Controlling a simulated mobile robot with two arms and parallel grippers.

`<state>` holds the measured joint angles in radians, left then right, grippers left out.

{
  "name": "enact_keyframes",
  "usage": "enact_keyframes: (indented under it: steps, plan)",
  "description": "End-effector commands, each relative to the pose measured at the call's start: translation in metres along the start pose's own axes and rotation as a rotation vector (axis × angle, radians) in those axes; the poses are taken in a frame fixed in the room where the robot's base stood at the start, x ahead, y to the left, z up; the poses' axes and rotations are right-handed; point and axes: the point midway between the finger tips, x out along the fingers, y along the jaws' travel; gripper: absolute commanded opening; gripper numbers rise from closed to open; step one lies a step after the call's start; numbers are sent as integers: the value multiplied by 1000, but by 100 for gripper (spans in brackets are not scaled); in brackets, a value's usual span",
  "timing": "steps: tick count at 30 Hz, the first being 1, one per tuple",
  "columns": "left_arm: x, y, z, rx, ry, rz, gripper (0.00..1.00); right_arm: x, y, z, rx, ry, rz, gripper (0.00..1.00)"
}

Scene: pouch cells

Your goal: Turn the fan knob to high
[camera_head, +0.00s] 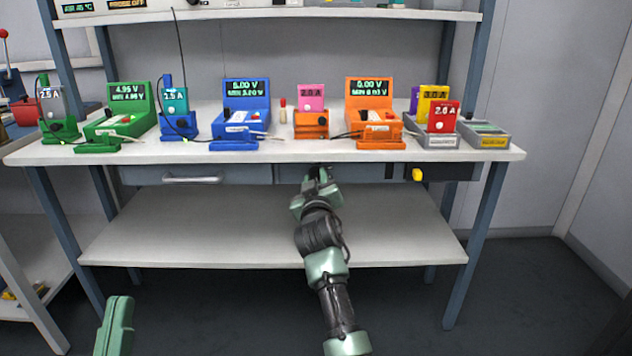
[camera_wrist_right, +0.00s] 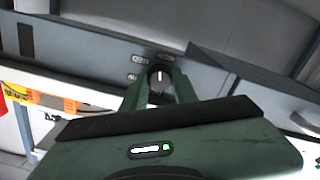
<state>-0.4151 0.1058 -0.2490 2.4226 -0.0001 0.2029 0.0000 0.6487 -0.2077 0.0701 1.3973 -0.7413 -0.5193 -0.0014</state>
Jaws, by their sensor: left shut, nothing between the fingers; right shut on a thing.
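The fan knob (camera_wrist_right: 159,74) shows in the right wrist view as a dark round knob with a white pointer line, upright in that picture. Small labels (camera_wrist_right: 140,59) lie around it, too small to read. My right gripper (camera_wrist_right: 160,88) is shut on the knob, one green finger on each side. In the head view my right gripper (camera_head: 318,173) is at the grey front below the bench top and hides the knob. Only a green part of my left arm shows at the lower left; its fingers are not visible.
The bench top (camera_head: 250,152) is just above my right gripper and carries several coloured chargers and cells. A drawer handle (camera_head: 191,180) is to the left, a yellow knob (camera_head: 416,175) to the right. A lower shelf (camera_head: 200,225) is bare.

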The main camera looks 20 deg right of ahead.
Motion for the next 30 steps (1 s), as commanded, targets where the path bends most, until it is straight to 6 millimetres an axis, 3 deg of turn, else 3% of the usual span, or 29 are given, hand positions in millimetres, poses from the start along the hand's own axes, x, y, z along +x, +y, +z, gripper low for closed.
enact_keyframes:
  steps: [17,18,20,30]
  plan:
    - [0,0,-3,-1,18,1,0,0,-1,3,36,-7,-2,0]
    - [0,0,-3,-1,18,1,0,0,-2,3,36,-7,-2,31]
    - [0,0,-3,-1,18,1,0,0,-1,3,36,-7,-2,48]
    - [0,0,-3,-1,18,1,0,0,0,1,36,-2,-1,51]
